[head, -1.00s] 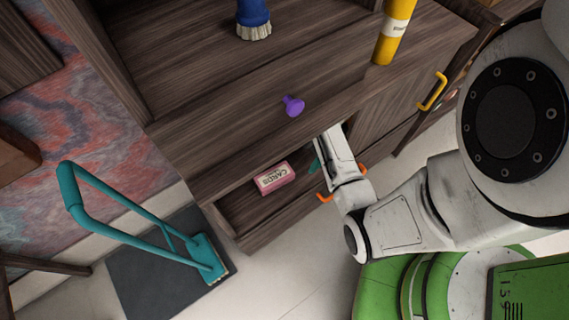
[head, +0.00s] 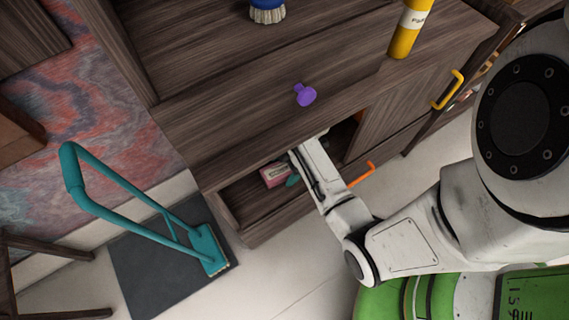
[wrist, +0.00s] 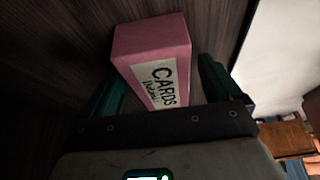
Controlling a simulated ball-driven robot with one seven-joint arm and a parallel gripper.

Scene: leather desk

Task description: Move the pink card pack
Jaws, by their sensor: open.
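The pink card pack (head: 275,174) lies in the open lower compartment of the wooden desk (head: 262,208). Its white label reads "CARDS". In the wrist view the pack (wrist: 153,48) stands between the two green fingers of my gripper (wrist: 165,85), which are open on either side of it. I cannot tell whether either finger touches it. In the head view my gripper (head: 292,181) reaches in from the right, beside the pack, and my arm hides part of the pack and the fingers.
A purple knob (head: 305,95) sits on the desk above the compartment. A blue brush (head: 267,10) and a yellow bottle (head: 409,28) stand on top. An orange handle (head: 362,173) is right of my arm. A teal long-handled tool (head: 130,205) stands on a dark mat at left.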

